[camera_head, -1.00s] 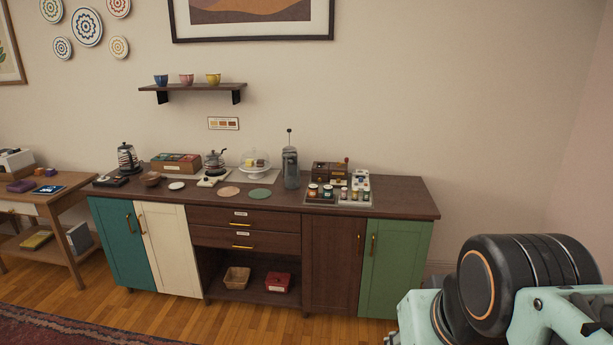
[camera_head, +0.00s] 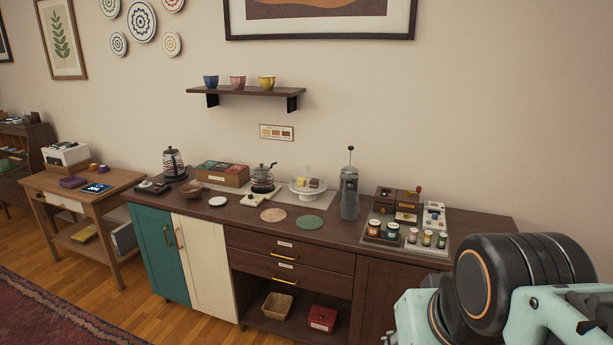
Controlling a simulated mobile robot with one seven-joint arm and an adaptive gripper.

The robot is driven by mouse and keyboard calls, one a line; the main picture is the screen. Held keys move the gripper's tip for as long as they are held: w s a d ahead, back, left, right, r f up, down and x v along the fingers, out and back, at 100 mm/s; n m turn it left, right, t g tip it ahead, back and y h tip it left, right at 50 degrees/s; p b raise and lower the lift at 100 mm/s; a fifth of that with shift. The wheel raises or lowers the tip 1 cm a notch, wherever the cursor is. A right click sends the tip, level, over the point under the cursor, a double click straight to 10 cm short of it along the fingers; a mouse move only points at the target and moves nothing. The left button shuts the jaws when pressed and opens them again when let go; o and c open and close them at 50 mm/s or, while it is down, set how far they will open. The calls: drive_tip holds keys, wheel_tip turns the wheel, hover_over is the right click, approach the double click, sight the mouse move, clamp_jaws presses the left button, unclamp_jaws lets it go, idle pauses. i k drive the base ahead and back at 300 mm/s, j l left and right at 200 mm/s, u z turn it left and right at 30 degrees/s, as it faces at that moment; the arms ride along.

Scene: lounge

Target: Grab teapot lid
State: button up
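A small teapot (camera_head: 262,186) with a dark handle stands on the counter, left of the cake stand. Its lid (camera_head: 262,168) seems to sit on top, but it is too small to make out clearly. A dark kettle (camera_head: 174,166) stands farther left on the counter. Part of my arm fills the lower right corner, well to the right of the teapot and nearer to me. My gripper's fingers are not in view.
The counter (camera_head: 340,236) also holds a wooden box (camera_head: 222,174), a cake stand (camera_head: 308,190), a tall grey press (camera_head: 349,192), two round mats and a tray of jars (camera_head: 392,232). A shelf (camera_head: 246,91) with cups hangs above. Floor (camera_head: 170,325) shows at front left.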

sight(262, 167)
drive_tip(key=i+u, duration=0.8)
drive_tip(key=i, duration=0.15)
drive_tip(key=i+u, duration=0.4)
drive_tip(key=i+l+u, duration=0.1)
drive_tip(key=i+u, duration=0.3)
drive_tip(key=i, duration=0.15)
drive_tip(key=i+j+z, duration=0.1)
drive_tip(key=i+z, duration=0.2)
drive_tip(key=i, duration=0.15)
drive_tip(key=i+j+z, duration=0.15)
drive_tip(key=i+z, duration=0.2)
drive_tip(key=i, duration=0.15)
